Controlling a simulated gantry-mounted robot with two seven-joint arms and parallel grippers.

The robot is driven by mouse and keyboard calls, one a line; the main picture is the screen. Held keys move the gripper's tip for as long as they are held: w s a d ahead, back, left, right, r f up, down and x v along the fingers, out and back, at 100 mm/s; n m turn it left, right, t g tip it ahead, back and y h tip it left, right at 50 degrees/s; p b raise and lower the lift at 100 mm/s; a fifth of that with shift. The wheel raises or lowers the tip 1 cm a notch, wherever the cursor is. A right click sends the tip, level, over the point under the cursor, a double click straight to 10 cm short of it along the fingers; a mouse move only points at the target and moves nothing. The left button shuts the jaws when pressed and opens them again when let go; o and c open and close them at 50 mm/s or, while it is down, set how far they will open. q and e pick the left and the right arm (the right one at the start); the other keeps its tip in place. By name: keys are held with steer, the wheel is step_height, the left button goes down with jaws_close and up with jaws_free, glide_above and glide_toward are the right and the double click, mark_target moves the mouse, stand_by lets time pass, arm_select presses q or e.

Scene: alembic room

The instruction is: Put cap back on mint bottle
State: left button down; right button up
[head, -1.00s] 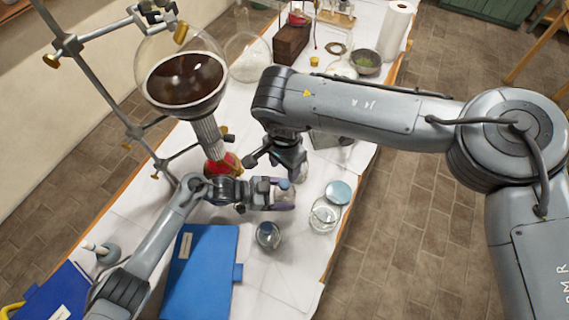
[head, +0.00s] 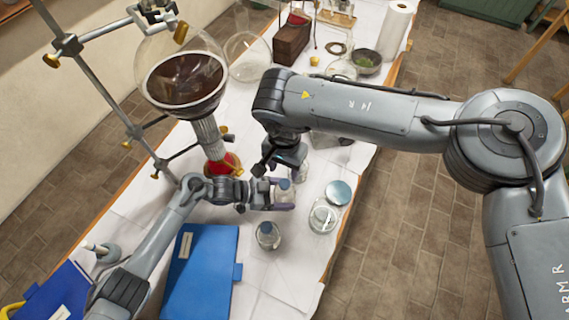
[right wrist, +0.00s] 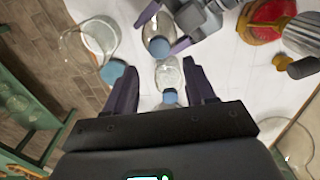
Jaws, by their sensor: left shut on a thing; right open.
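No readable label shows which bottle is the mint one. My left gripper (head: 284,194) is shut on a small clear bottle with a grey-blue cap (right wrist: 158,47). My right gripper (right wrist: 160,88) is open just beyond it. A second clear bottle (right wrist: 168,75) with a blue cap (right wrist: 170,97) shows between the right fingers in the right wrist view; I cannot tell whether they touch it. A third capped bottle (head: 267,235) stands nearer in the head view. A wider glass jar (head: 323,216) appears uncapped, with a round blue lid (head: 338,192) beside it.
A large flask of dark liquid (head: 187,80) hangs on a metal stand at left, above a red-and-yellow base (head: 223,165). A blue folder (head: 200,268) lies at the front left. A bowl (head: 366,61) and paper roll (head: 397,28) stand farther back. The table's front right is clear.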

mark_target(284, 183)
steer(key=shift+f, duration=3.5)
